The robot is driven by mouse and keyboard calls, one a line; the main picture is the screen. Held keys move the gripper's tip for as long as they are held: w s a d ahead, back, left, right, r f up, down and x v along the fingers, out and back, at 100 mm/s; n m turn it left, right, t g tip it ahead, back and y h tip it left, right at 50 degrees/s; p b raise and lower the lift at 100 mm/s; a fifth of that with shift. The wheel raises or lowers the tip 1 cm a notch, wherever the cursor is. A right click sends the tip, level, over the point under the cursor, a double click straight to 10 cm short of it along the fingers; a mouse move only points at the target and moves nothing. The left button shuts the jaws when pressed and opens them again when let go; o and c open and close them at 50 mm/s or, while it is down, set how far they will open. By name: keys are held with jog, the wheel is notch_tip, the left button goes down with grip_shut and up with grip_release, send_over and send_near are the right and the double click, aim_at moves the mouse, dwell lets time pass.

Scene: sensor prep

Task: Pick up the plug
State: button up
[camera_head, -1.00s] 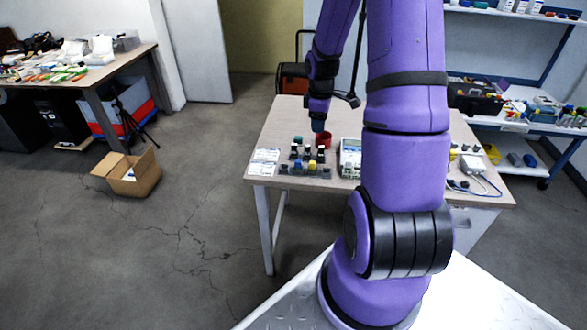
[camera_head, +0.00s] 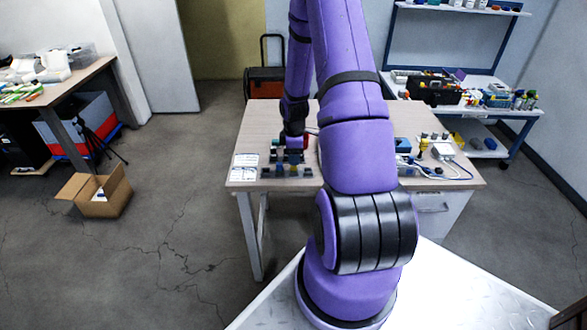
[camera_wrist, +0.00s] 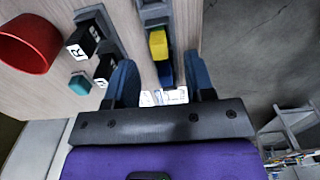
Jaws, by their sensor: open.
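My gripper (camera_wrist: 160,62) is open in the wrist view, with one dark blue finger on each side of a grey holder strip (camera_wrist: 148,10). A yellow block (camera_wrist: 158,43) and a dark blue block (camera_wrist: 165,74) sit in line on this strip, between the fingers in the picture. No contact with the fingers shows. I cannot tell which of the small parts is the plug. Black blocks, one lettered R (camera_wrist: 82,41), stand left of the fingers. In the head view my gripper is over the small parts at the table's left; its fingers are hard to make out there.
A red bowl (camera_wrist: 30,44) and a teal-topped part (camera_wrist: 80,83) are left of the fingers. White cards (camera_head: 244,167) lie on the table (camera_head: 252,130) at its left edge. A white box with cables (camera_head: 443,151) is at the right. An open carton (camera_head: 100,193) is on the floor.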

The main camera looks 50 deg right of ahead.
aim_at(294, 168)
jog(key=shift+w+f, duration=0.15)
jog(key=shift+f, duration=2.2)
grip_shut()
